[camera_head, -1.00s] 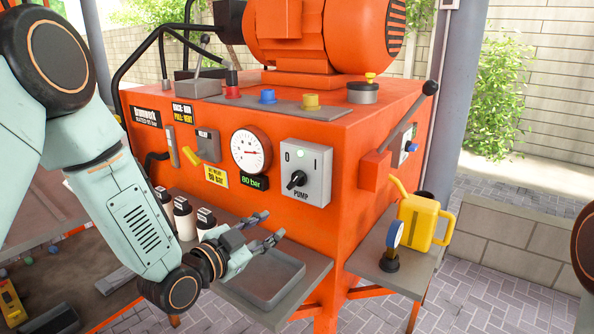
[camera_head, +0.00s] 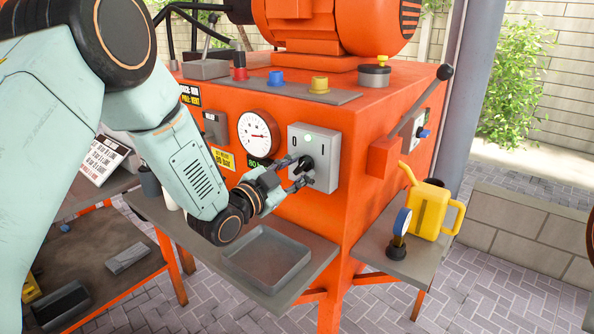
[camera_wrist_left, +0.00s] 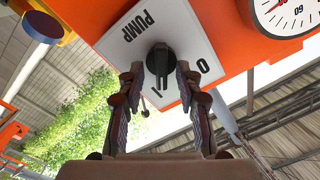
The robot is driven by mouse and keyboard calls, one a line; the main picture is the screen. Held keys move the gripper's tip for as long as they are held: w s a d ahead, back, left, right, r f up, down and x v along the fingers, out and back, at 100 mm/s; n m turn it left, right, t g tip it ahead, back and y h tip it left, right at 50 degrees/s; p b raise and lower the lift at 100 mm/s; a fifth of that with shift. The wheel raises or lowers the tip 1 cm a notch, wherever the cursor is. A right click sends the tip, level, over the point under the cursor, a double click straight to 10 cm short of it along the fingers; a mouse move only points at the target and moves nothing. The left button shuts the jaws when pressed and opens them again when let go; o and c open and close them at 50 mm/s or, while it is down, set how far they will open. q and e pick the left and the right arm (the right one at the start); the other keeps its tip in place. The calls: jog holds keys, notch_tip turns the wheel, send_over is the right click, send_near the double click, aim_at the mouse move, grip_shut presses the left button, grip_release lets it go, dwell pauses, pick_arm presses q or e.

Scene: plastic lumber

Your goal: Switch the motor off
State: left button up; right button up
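In the left wrist view the knob (camera_wrist_left: 160,62) sits between my open left fingertips (camera_wrist_left: 158,80), with a gap on each side. Its long side lies towards the I mark. The orange motor (camera_head: 330,25) is on top of the machine. My right gripper is not in view.
A pressure gauge (camera_head: 258,134) is left of the switch. A lever (camera_head: 428,95) stands at the machine's right corner. A grey tray (camera_head: 268,262) on a shelf lies below my left gripper. A yellow can (camera_head: 430,208) stands on the right shelf.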

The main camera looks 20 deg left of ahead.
pick_arm(q)
jog(key=shift+s+r, duration=0.1)
jog(key=shift+r, duration=0.05)
jog(key=shift+a, duration=0.25)
jog(key=shift+c, duration=0.5)
jog(key=shift+w+f, duration=0.25)
jog(key=shift+c, duration=0.8)
jog(key=shift+d+r, duration=0.1)
jog(key=shift+d, duration=0.2)
jog(key=shift+c, duration=1.4)
jog(key=shift+s+a, duration=0.1)
jog(key=shift+a, duration=0.05)
grip_shut()
